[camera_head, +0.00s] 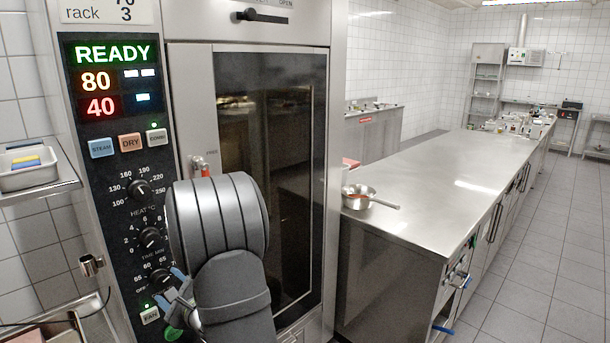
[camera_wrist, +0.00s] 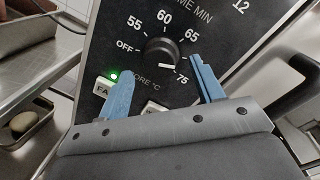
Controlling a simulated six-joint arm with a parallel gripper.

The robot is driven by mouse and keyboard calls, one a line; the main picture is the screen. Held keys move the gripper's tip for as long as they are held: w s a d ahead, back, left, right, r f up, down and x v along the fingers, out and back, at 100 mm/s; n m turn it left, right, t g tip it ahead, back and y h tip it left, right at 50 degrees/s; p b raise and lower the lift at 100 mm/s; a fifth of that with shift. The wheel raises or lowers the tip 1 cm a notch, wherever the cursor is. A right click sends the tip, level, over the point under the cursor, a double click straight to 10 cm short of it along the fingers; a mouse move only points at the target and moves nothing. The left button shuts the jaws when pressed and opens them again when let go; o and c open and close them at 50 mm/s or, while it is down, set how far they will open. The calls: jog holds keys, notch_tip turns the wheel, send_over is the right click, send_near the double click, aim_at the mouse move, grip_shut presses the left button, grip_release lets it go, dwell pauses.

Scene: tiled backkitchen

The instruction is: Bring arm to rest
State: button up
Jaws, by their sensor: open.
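My gripper (camera_head: 178,290) is low at the oven's control panel (camera_head: 112,215), its wrist partly covering the panel's lower right in the head view. In the wrist view its two blue fingers (camera_wrist: 160,78) are apart and empty. The black core temperature knob (camera_wrist: 160,52) shows beyond and between them; I cannot tell whether a finger touches it. Its white pointer mark lies toward 75. The fan button (camera_wrist: 105,90) has a lit green lamp beside it, close to the left finger. The display (camera_head: 115,80) reads READY, 80 and 40.
The closed oven door (camera_head: 270,170) is right of the panel. A long steel counter (camera_head: 450,175) with a pan (camera_head: 362,198) stands further right. A shelf with a tray (camera_head: 28,176) is at the left. The tiled floor (camera_head: 540,270) is open at the right.

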aim_at(163, 282)
jog(key=v, duration=1.5)
jog(key=x, duration=1.8)
jog(key=shift+w+a, duration=0.15)
jog(key=shift+a, duration=0.1)
jog(key=shift+d+n, duration=0.2)
jog(key=shift+n, duration=0.7)
jog(key=n, duration=0.6)
jog(key=shift+n+h, duration=0.3)
jog(key=shift+h, duration=0.1)
jog(key=n, duration=0.4)
jog(key=shift+s+h, duration=0.25)
jog(key=shift+h, duration=0.15)
jog(key=shift+n+h, duration=0.3)
jog(key=shift+n, duration=1.6)
